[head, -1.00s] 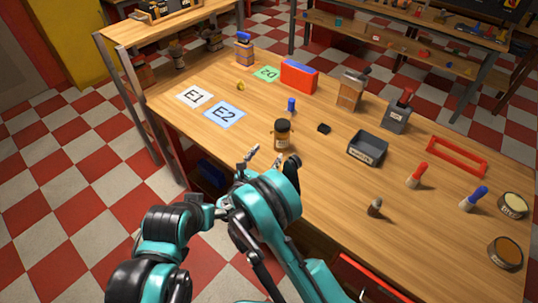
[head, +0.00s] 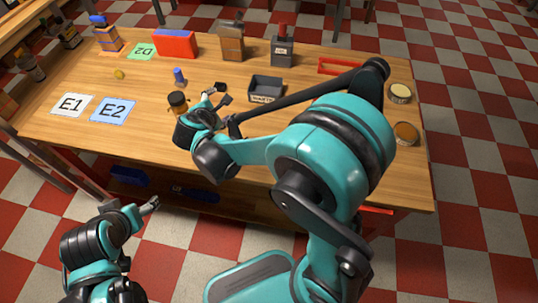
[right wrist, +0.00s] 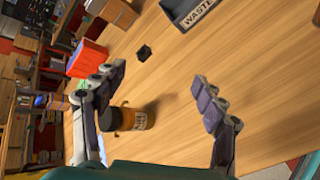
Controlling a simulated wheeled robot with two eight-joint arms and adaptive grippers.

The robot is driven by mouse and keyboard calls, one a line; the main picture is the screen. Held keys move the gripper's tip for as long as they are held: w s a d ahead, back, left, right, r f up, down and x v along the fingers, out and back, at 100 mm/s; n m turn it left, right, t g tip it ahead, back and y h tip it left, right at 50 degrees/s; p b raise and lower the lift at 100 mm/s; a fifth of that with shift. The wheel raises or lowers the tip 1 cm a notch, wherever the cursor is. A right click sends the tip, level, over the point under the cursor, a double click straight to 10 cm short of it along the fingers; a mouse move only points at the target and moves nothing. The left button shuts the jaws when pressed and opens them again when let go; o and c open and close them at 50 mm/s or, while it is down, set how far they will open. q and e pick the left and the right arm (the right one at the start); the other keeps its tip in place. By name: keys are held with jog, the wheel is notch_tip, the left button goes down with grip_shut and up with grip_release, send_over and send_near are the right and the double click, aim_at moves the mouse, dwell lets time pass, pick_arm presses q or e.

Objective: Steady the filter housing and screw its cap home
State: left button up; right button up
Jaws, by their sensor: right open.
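In the right wrist view the housing (right wrist: 139,120) shows beyond my open fingers, nearer the left one, with no visible grip. My right gripper (head: 213,95) is open and low over the table, also seen in the right wrist view (right wrist: 160,78). My left gripper (head: 150,205) is off the table's front edge at lower left, its jaws too small to judge.
The mats E1 (head: 73,104) and E2 (head: 113,111) lie left of the housing. A grey waste tray (head: 266,87) stands to the right, a red box (head: 176,44) at the back. My right arm hides the table's right middle.

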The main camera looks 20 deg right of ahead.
jog(key=s+d+m+g+y, duration=0.1)
jog(key=s+d+m+y, duration=0.2)
jog(key=s+m, duration=0.6)
jog(key=s+d+r+m+g+y, duration=0.1)
jog(key=s+d+m+y, duration=0.1)
jog(key=s+m, duration=0.6)
jog(key=s+d, duration=0.1)
jog(key=s, duration=0.6)
jog(key=shift+s+r+m+g+y, duration=0.15)
jog(key=shift+r+m+g+y, duration=0.15)
jog(key=shift+m+y, duration=0.1)
